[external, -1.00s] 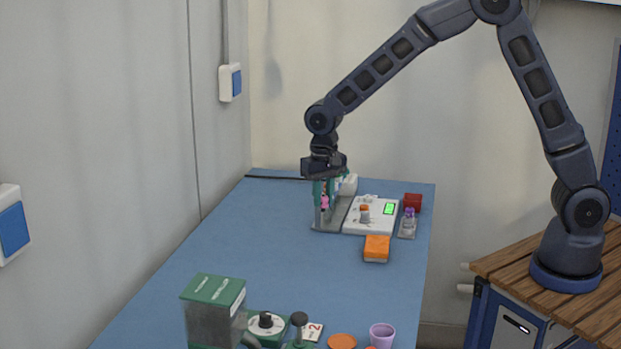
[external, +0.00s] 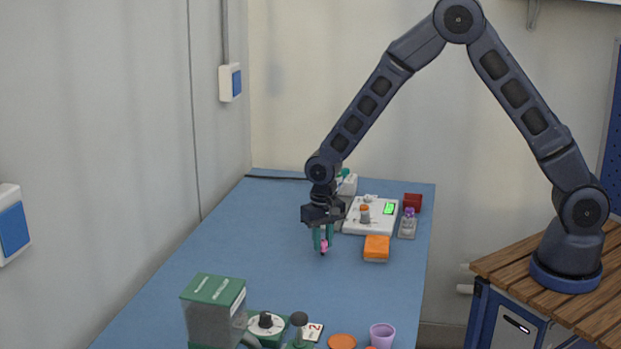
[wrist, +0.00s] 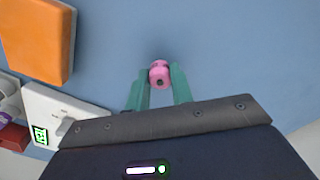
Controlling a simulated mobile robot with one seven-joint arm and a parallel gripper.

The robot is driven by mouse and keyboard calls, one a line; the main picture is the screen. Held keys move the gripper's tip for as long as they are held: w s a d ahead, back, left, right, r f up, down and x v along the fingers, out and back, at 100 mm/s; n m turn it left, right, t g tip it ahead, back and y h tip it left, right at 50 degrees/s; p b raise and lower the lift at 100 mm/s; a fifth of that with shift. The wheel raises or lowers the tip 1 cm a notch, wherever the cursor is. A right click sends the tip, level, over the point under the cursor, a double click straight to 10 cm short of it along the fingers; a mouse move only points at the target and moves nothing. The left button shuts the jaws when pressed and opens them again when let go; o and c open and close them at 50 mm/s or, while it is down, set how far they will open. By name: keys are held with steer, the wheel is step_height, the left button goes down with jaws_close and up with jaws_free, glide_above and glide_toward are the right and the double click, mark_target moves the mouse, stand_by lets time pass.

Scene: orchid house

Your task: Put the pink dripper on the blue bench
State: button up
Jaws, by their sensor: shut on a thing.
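The pink dripper (external: 323,245) is a small pink piece with a dark tip, held between the green fingers of my gripper (external: 322,238). In the wrist view the pink dripper (wrist: 159,74) sits between the fingertips of my gripper (wrist: 160,82), with bench behind it. The blue bench (external: 270,225) lies below. The dripper is at or just above the bench surface; I cannot tell whether it touches.
An orange block (external: 376,248) lies to the right of the gripper. A white device with a green screen (external: 378,216) and a red box (external: 412,202) stand behind. A green-lidded container (external: 214,300) and a purple cup (external: 382,335) are at the front. The bench's left middle is clear.

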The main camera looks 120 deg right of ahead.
mark_target(323, 241)
steer(key=shift+f, duration=0.1)
steer(key=o, duration=1)
steer(key=shift+c, duration=0.2)
step_height(323, 241, up, 12)
steer(key=s+a+r+n+t, duration=0.1)
steer(key=a+r+n, duration=0.3)
steer(key=a+r, duration=0.75)
steer(key=s+a+r+n+t, duration=0.1)
steer(key=a+r+n, duration=0.3)
steer(key=a+r, duration=0.75)
steer(key=s+a+n+t, duration=0.1)
steer(key=s+a+n, duration=0.4)
steer(key=s+a, duration=0.4)
steer(key=s+a+n+t, duration=0.1)
steer(key=s+a+n, duration=0.4)
steer(key=s+a, duration=0.5)
steer(key=a, duration=0.5)
steer(key=shift+s+a+r+t, duration=0.15)
steer(key=shift+s+r+t, duration=0.1)
steer(key=shift+r+t, duration=0.05)
